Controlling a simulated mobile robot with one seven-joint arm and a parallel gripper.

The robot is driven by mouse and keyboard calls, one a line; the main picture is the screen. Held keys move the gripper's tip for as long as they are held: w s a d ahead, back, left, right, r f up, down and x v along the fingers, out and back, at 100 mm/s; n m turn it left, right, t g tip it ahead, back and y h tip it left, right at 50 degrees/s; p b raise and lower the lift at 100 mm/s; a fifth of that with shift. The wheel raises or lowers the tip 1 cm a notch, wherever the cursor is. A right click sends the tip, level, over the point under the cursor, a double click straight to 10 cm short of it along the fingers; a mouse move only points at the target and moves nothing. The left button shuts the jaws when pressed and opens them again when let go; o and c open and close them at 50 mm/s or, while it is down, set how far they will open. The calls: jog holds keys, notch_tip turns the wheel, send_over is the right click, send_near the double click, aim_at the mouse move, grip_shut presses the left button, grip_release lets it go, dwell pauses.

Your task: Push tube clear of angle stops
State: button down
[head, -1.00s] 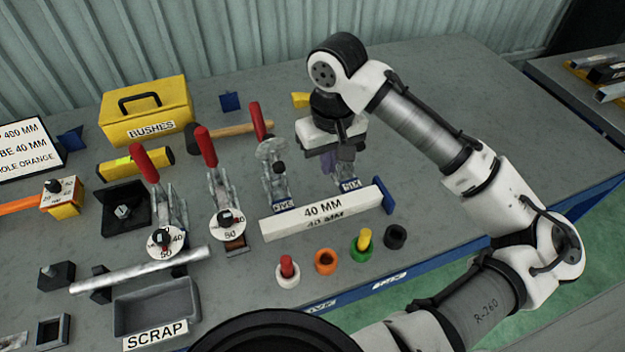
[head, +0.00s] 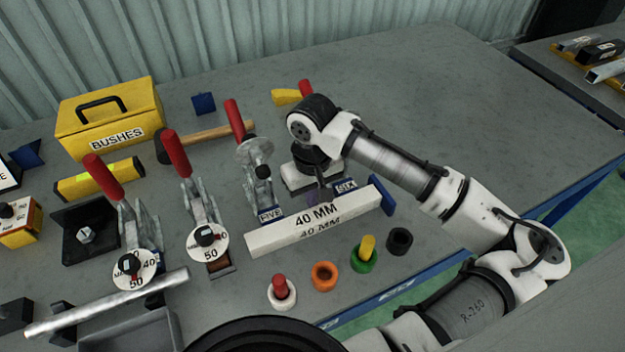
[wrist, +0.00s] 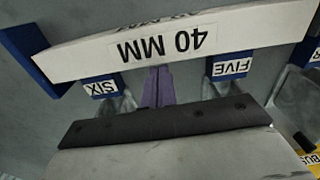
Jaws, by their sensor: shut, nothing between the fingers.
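A pale square tube marked 40 MM (head: 285,237) lies on the bench, with its back long side toward the SIX (head: 345,186) and FIVE (head: 270,215) blue blocks. A blue upright plate (head: 382,195) stands at its right end. The tube (wrist: 250,28) crosses the top of the wrist view, with SIX (wrist: 102,88) and FIVE (wrist: 230,67) beside it. My gripper (wrist: 157,88) shows purple fingers, shut and empty, between those blocks at the tube's back side. In the head view my gripper (head: 322,193) is low behind the tube; whether it touches is unclear.
Red-handled toggle clamps (head: 255,160) stand behind the tube on the left. Several coloured bushes (head: 324,275) stand in front of it near the bench edge. A round silvery tube (head: 105,302) lies at the left front. The bench's back right is clear.

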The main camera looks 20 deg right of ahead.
aim_at(319, 212)
jog(key=shift+f, duration=0.75)
jog(key=shift+s, duration=0.1)
jog(key=shift+s+d, duration=0.1)
jog(key=shift+s, duration=1.4)
